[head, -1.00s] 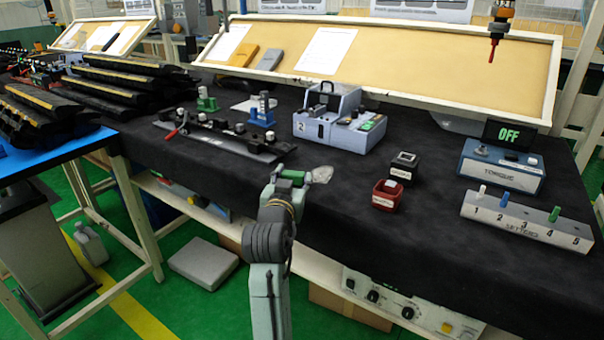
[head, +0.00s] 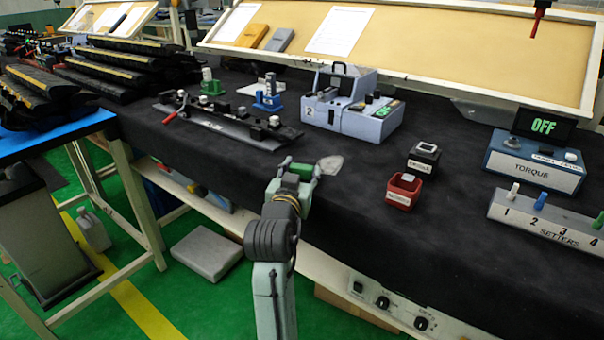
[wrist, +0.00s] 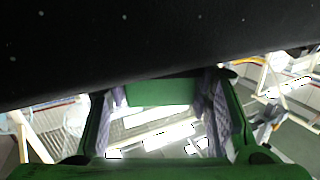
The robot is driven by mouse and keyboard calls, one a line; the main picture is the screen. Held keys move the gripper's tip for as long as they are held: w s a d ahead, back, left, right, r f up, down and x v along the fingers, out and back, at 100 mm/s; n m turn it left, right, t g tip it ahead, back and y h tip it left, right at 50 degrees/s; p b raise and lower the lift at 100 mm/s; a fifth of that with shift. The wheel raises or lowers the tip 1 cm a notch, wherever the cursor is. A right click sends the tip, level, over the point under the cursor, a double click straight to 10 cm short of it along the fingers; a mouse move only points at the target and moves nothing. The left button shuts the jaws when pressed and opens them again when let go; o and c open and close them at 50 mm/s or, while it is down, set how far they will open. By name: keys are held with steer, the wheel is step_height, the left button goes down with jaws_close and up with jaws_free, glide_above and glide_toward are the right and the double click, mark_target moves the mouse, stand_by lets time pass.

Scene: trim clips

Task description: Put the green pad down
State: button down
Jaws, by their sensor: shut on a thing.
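My gripper (head: 318,168) is at the front edge of the black-covered bench, seen from behind in the head view. In the wrist view its two fingers (wrist: 160,108) stand apart, with grey-purple patterned inner faces. A green bar, which I take to be the green pad (wrist: 160,92), spans between the fingers near their tips. In the head view only a small green patch shows at the gripper, beside a pale grey tip. I cannot tell whether the pad touches the bench.
A red bin (head: 403,190) and a dark box (head: 424,158) stand right of my gripper. Behind are a grey-blue machine (head: 352,110) and a black rail fixture (head: 225,125). The torque unit (head: 535,165) and setters rack (head: 548,222) are at right. Bare cloth lies between gripper and red bin.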

steer(key=shift+f, duration=0.1)
steer(key=c, duration=0.8)
jaws_free()
steer(key=shift+p+v, duration=3.7)
steer(key=shift+v, duration=2.25)
